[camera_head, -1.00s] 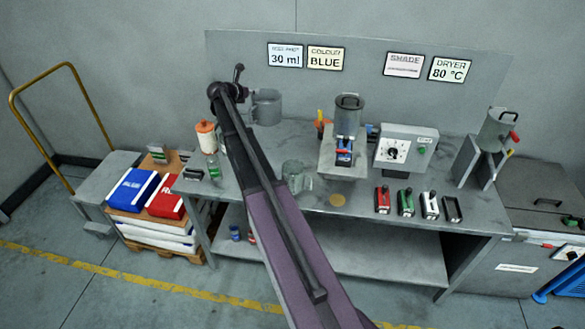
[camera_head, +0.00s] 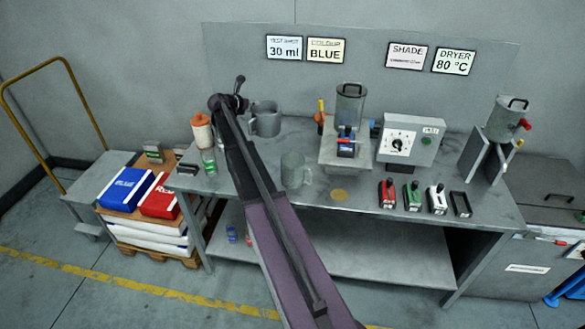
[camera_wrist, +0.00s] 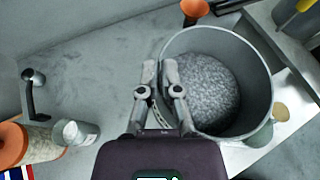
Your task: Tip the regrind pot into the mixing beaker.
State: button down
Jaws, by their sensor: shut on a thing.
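The regrind pot (camera_head: 266,119) is a grey round pot with a side handle, upright at the back left of the bench. In the wrist view the pot (camera_wrist: 262,75) is open-topped and holds grey granules. My gripper (camera_wrist: 160,74) is shut on the pot's handle side, at the left of its rim. I cannot tell whether the pot's base touches the bench. The mixing beaker (camera_head: 294,171), a translucent grey-green cup with a handle, stands on the bench in front and to the right of the pot. In the wrist view it is mostly hidden behind the pot.
An orange-capped jar (camera_head: 202,132) and a small bottle (camera_head: 209,160) stand left of my arm. A hopper unit (camera_head: 350,105) and a dial box (camera_head: 410,141) stand to the right. Several coloured holders (camera_head: 413,196) line the front right.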

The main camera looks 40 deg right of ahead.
aim_at(256, 129)
notch_tip(256, 129, down, 13)
jog(key=b, duration=1.2)
jog(key=shift+m+t, duration=0.3)
jog(key=shift+d, duration=0.1)
jog(key=shift+r, duration=0.2)
notch_tip(256, 129, up, 23)
jog(key=p, duration=2.3)
jog(key=shift+f, duration=0.2)
jog(key=shift+s+d, duration=0.25)
jog(key=shift+d, duration=0.3)
jog(key=shift+s+d, duration=0.25)
jog(key=shift+d, duration=0.3)
jog(key=shift+s, duration=0.1)
